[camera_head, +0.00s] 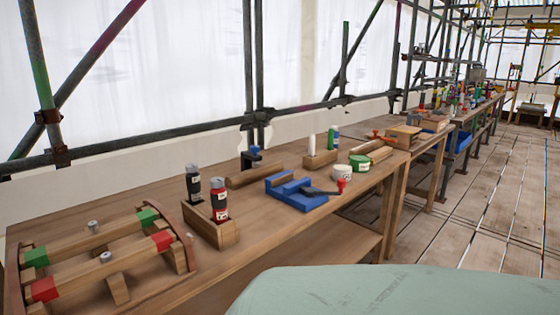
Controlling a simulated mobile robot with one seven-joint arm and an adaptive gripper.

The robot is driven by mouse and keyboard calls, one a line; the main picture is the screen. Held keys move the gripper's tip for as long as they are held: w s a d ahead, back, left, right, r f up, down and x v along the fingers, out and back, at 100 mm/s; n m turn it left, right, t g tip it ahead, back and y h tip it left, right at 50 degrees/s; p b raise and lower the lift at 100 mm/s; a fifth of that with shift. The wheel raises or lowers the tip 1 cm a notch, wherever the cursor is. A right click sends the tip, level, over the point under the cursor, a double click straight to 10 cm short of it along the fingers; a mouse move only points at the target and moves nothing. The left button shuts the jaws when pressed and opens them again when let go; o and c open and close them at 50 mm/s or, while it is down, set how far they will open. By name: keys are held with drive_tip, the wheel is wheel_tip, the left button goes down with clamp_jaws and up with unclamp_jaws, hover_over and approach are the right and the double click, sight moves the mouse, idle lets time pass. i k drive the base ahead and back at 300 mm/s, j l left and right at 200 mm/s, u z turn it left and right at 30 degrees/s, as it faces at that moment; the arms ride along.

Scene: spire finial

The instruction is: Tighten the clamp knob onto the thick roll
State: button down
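My gripper is not in view. A dark clamp with a blue part (254,155) stands at the back edge of the wooden bench (160,187). A brown wooden roll (262,174) lies just in front of it; I cannot tell whether they touch. Further right, a small red-orange clamp-like piece (378,137) lies near a pair of light brown rolls (372,151). A blue vise (296,193) with a dark bar and a red knob (341,184) sits near the front edge. I cannot tell which roll is the thick one.
A wooden frame with red and green blocks (104,250) fills the bench's left end. A white tub (342,173) and green-lidded tin (359,162) stand right of the vise. Scaffold poles line the back; floor (470,215) is open at right.

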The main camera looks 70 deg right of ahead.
sight(256, 149)
drive_tip(key=k+z, duration=0.15)
drive_tip(key=z, duration=1.8)
drive_tip(key=i+l, duration=0.15)
drive_tip(key=l, duration=0.25)
drive_tip(key=i+l+u, duration=0.1)
drive_tip(key=l, duration=0.3)
drive_tip(key=i+l, duration=0.25)
drive_tip(key=l, duration=0.2)
drive_tip(key=i+l+u, duration=0.15)
drive_tip(key=l, duration=0.25)
drive_tip(key=i+l, duration=0.15)
drive_tip(key=l, duration=0.3)
drive_tip(key=i+l+u, duration=0.1)
drive_tip(key=l, duration=0.3)
drive_tip(key=i+l, duration=0.15)
drive_tip(key=l, duration=0.3)
drive_tip(key=i+l+u, duration=0.1)
drive_tip(key=l, duration=0.35)
drive_tip(key=i+j, duration=0.1)
drive_tip(key=j, duration=0.25)
drive_tip(key=i+j, duration=0.15)
drive_tip(key=j, duration=0.15)
